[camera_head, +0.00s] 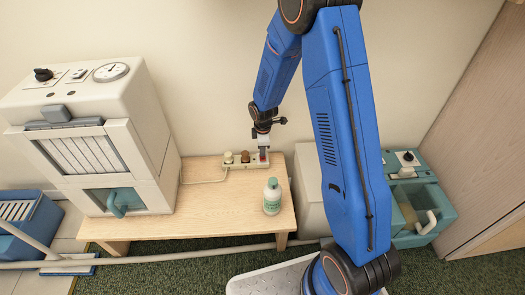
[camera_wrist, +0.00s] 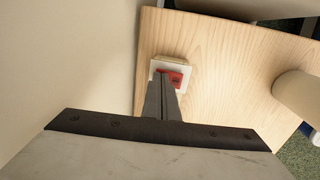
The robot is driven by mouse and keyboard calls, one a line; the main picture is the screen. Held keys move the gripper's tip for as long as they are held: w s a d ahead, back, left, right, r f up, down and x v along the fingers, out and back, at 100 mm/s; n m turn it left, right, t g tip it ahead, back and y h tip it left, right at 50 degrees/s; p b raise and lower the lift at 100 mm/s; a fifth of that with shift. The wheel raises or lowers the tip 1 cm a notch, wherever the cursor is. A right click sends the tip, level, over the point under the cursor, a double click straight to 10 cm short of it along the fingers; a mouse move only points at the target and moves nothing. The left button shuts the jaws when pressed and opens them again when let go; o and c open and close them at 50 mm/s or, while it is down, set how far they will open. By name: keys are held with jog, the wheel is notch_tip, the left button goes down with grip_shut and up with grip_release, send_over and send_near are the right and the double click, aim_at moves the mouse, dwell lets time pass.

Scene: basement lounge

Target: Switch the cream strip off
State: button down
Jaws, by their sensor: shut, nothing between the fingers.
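The cream strip (camera_head: 236,163) lies at the back of a low wooden table, near the wall. Two plugs, one pale and one brown, sit in its left and middle parts, and a cord runs off to the left. Its red switch (camera_wrist: 174,77) shows in the wrist view, set in the cream end of the strip. My gripper (camera_head: 263,153) is shut and empty, over the strip's right end. In the wrist view its fingertips (camera_wrist: 163,78) overlap the near-left part of the red switch. I cannot tell whether they touch it or which way the switch is tilted.
A white and green bottle (camera_head: 272,196) stands on the wooden table (camera_head: 215,220) in front of the strip. A large white machine (camera_head: 95,140) stands on the left. A teal machine (camera_head: 420,205) is at the right. The table's front middle is clear.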

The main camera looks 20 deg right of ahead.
aim_at(263, 161)
jog(key=shift+s, duration=0.15)
jog(key=shift+s+a+r, duration=0.1)
jog(key=shift+s+a, duration=0.1)
jog(key=shift+s, duration=0.45)
jog(key=shift+r, duration=0.1)
jog(key=shift+r, duration=0.3)
notch_tip(263, 161, up, 13)
jog(key=s, duration=0.1)
jog(key=shift+s+a, duration=0.15)
jog(key=shift+s, duration=0.2)
